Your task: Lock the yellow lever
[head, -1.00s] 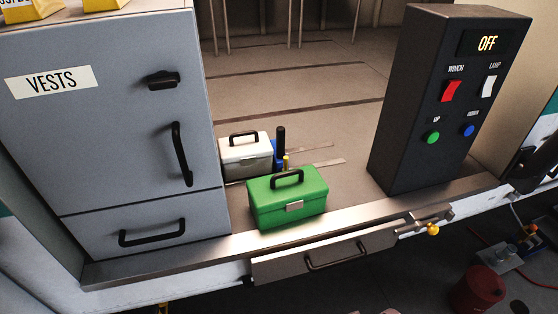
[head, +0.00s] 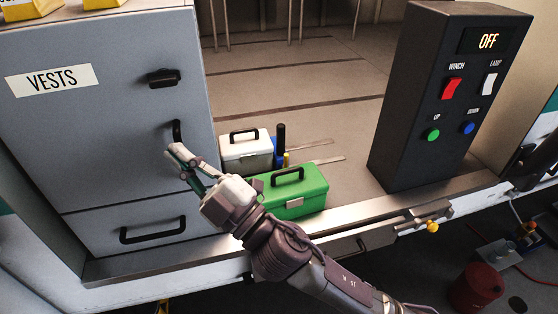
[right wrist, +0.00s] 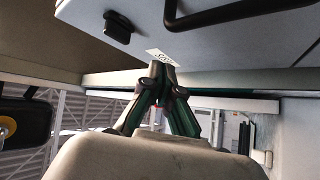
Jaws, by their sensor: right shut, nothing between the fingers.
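A yellow knob (head: 432,227) sits on a small metal latch (head: 430,212) at the right part of the sill in the head view. I take this as the yellow lever; its locked state is unclear at this size. My right gripper (head: 175,150) is far to its left, in front of the grey cabinet door near the door's vertical black handle (head: 177,131). It is shut and empty; its fingertips (right wrist: 162,68) come together in the right wrist view. Whether it touches the door is unclear. My left gripper is not in view.
The grey cabinet (head: 110,115) stands left. A green toolbox (head: 305,192), a white toolbox (head: 245,152) and a blue item with a black upright handle (head: 281,135) stand mid-floor. A black control box (head: 425,110) stands right.

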